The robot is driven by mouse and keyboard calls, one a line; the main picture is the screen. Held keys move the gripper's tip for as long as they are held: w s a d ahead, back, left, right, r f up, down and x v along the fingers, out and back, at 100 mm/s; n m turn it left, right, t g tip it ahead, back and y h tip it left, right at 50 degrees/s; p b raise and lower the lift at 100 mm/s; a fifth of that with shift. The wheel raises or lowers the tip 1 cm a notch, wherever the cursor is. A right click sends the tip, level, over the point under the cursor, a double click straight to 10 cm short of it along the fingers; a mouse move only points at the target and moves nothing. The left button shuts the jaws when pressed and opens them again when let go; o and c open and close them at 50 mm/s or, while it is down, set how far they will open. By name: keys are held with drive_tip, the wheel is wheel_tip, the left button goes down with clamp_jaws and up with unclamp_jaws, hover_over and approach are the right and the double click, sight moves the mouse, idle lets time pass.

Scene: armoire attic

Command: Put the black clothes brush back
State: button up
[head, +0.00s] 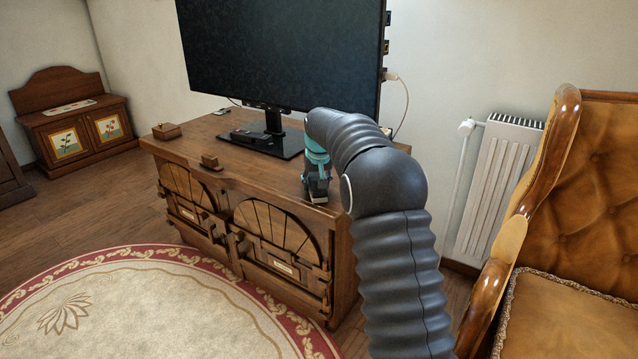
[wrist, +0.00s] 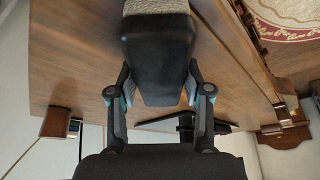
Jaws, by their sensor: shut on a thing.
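A black clothes brush (wrist: 158,55) fills the upper middle of the wrist view, with a strip of grey bristles at the top edge. My gripper (wrist: 160,90) is shut on its black body, one finger on each side. In the head view my gripper (head: 317,188) points down at the front right of the wooden TV stand's top (head: 255,178). The brush is mostly hidden there by the gripper and arm. I cannot tell whether the brush touches the stand.
The television (head: 285,55) stands behind the gripper, with a dark object (head: 248,137) on its base. Small wooden pieces (head: 167,131) sit toward the stand's left and front edge. An armchair (head: 585,190) and radiator (head: 497,190) are at right. The rug (head: 150,300) is clear.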

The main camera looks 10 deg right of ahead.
drive_tip(key=shift+f, duration=0.25)
drive_tip(key=o, duration=1.1)
drive_tip(key=shift+r, duration=0.1)
drive_tip(key=shift+r, duration=0.2)
drive_tip(key=v, duration=1.2)
drive_tip(key=shift+p, duration=0.35)
drive_tip(key=s+r, duration=0.3)
drive_tip(key=s, duration=0.8)
drive_tip(key=s+r, duration=0.2)
drive_tip(key=s, duration=0.9)
drive_tip(key=s+f, duration=0.5)
drive_tip(key=s, duration=0.7)
drive_tip(key=s+f+t, duration=0.1)
drive_tip(key=s+f, duration=0.4)
drive_tip(key=s, duration=0.7)
drive_tip(key=shift+s+f, duration=0.35)
